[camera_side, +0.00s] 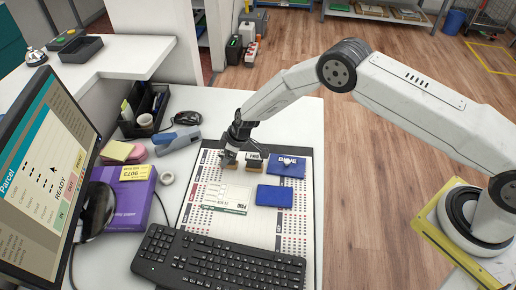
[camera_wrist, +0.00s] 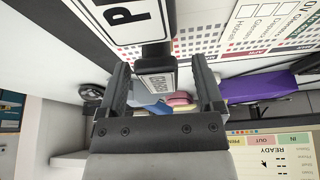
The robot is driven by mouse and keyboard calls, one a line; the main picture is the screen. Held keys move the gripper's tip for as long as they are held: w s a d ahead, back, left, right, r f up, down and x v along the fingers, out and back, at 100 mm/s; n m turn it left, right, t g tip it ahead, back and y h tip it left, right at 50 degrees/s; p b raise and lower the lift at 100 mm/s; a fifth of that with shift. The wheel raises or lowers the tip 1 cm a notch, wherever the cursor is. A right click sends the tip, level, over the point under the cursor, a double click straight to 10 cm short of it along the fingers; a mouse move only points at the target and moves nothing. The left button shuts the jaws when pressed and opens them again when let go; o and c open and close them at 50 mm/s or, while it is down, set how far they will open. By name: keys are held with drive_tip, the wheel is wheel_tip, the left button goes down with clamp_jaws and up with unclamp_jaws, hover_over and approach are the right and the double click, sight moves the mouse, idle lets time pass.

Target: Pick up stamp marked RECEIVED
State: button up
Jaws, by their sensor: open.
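My gripper (camera_side: 231,149) is low over the left side of the mat, right at a small stamp (camera_side: 228,158) that its fingers partly hide. In the wrist view my gripper (camera_wrist: 160,68) is open, one finger on each side of a dark stamp with a pale label (camera_wrist: 166,83). The label's small upside-down lettering looks like RECEIVED, but is hard to read. I cannot tell whether the fingers touch it. A second stamp (camera_side: 254,159) stands just to the right in the side view. A large label starting with P (camera_wrist: 127,18) shows beyond the fingers in the wrist view.
Two blue pads (camera_side: 275,196) (camera_side: 292,171) and a paper form (camera_side: 224,197) lie on the printed mat (camera_side: 297,222). A keyboard (camera_side: 215,262) is in front.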

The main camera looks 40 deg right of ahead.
clamp_jaws()
drive_tip(key=shift+r, duration=0.2)
drive_tip(key=shift+r, duration=0.75)
drive_tip(key=s+d+r, duration=0.3)
drive_tip(key=s+r, duration=0.8)
drive_tip(key=s, duration=0.2)
drive_tip(key=shift+s+d, duration=0.3)
drive_tip(key=shift+r, duration=0.1)
